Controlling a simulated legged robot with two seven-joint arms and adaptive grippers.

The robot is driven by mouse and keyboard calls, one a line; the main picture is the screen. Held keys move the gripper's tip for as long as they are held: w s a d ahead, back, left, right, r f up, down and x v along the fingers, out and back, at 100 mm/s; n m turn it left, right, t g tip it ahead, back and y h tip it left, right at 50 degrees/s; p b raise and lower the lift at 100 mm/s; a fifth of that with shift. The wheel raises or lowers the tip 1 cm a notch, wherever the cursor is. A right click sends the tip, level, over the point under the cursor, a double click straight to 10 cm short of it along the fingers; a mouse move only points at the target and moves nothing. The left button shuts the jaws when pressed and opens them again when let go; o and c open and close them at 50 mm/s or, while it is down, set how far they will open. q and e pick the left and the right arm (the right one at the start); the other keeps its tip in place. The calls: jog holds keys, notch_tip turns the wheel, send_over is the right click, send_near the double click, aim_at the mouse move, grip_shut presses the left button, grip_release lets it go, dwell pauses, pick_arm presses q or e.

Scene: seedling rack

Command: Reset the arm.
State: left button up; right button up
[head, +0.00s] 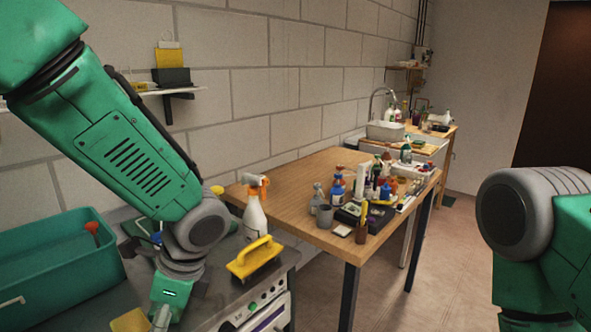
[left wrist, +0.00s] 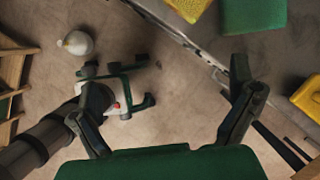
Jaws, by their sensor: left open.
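My left arm reaches down from the upper left in the head view. The wrist ends low in the picture beside the grey worktop, and the fingers of my left gripper are mostly cut off at the bottom edge. In the left wrist view my left gripper (left wrist: 166,72) has its two dark fingers spread wide. Nothing is held between them; floor and a grey edge show beyond. My right arm shows only in part at the right edge of the head view, and its gripper is out of the picture.
A teal bin (head: 58,262) stands left of my left arm. A spray bottle (head: 255,214) and a yellow-handled tool (head: 254,259) are close to its right. A wooden table (head: 290,195) holds bottles and cups. The floor (head: 455,235) right of the table is clear.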

pick_arm(q)
jog(key=s+d+f+n+g+h+b, duration=0.1)
jog(key=s+f+n+h, duration=0.15)
jog(key=s+f, duration=0.45)
jog(key=s+d+f+n+h, duration=0.1)
jog(key=s+f+n+h, duration=0.2)
jog(key=f, duration=0.7)
jog(key=s+a+f+n+t, duration=0.1)
jog(key=s+a+f+n, duration=0.2)
jog(key=s+f+n, duration=0.2)
jog(key=s+a+f+n+t+y+b, duration=0.1)
jog(key=s+a+f+n, duration=0.3)
jog(key=s+f+n, duration=0.2)
jog(key=shift+s+a, duration=0.25)
jog(key=shift+s, duration=0.85)
pick_arm(e)
jog(key=f, duration=0.1)
jog(key=d+f, duration=0.1)
jog(key=shift+d+f, duration=0.3)
jog(key=shift+f, duration=0.1)
pick_arm(q)
jog(key=shift+a+f+y, duration=0.1)
jog(key=shift+y, duration=0.15)
pick_arm(e)
jog(key=shift+a, duration=0.1)
